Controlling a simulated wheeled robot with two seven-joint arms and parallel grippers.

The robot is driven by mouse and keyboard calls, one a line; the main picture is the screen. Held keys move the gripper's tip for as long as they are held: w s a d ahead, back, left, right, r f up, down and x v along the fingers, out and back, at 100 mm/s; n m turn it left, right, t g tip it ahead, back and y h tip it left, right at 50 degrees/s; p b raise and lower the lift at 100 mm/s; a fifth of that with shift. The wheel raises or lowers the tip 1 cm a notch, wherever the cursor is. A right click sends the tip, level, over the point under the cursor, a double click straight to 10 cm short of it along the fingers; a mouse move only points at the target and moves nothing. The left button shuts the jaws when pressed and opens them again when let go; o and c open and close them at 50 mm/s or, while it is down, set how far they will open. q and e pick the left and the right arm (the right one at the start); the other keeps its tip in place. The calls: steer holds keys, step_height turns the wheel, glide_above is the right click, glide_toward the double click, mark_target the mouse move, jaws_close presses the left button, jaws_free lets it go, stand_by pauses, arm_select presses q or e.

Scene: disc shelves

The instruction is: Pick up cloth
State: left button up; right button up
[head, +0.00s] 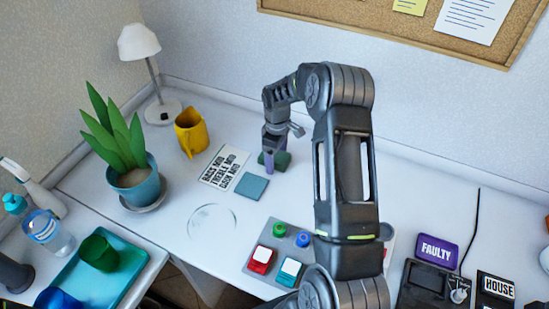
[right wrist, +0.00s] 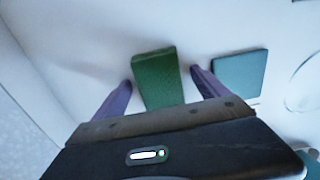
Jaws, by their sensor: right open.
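A green, thick, folded-looking piece (right wrist: 157,75), which I take to be the cloth, lies on the white desk. It also shows in the head view (head: 283,161), partly hidden by my right gripper (head: 270,158). In the right wrist view my right gripper (right wrist: 161,80) is open, with its purple fingers on either side of the green piece. Gaps show between the fingers and its sides. I cannot tell how far the fingertips are above the desk. My left gripper is not in view.
A flat teal square (head: 251,186) and a printed card (head: 224,167) lie near the right gripper. A yellow mug (head: 191,133), white lamp (head: 139,45) and potted plant (head: 136,186) stand left. A clear round dish (head: 212,222) and button panel (head: 280,252) are in front.

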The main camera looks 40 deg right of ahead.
mark_target(277, 156)
steer(key=shift+c, duration=0.2)
steer(key=c, duration=1.4)
steer(key=shift+r, duration=0.15)
step_height(277, 156, up, 10)
steer(key=shift+f+b, duration=0.1)
steer(key=shift+b, duration=0.8)
